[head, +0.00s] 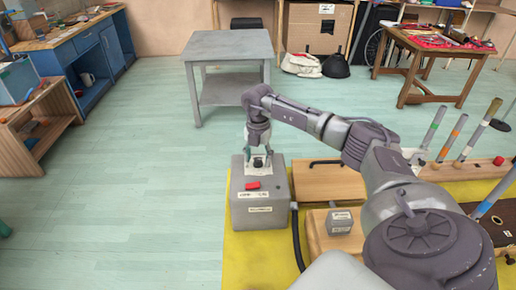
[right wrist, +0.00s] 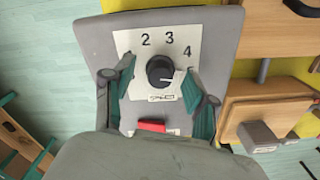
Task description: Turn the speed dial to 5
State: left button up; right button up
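The grey control box (head: 260,190) stands at the left end of the yellow-topped bench. In the right wrist view, its black round speed dial (right wrist: 160,71) sits on a white number plate (right wrist: 203,38) showing 2, 3 and 4. The places beside the fingers are partly covered; a digit at the right is mostly hidden. The dial's white mark points right and slightly down. My right gripper (head: 258,163) is over the box top; in the wrist view its fingers (right wrist: 158,82) stand open on either side of the dial, with gaps visible. My left gripper is not in view.
A red switch (head: 252,185) is on the box, near the dial. A grey table (head: 228,43) stands behind.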

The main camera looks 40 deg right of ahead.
aim_at(258, 159)
notch_tip(258, 159, up, 12)
dwell(0.6)
dwell(0.5)
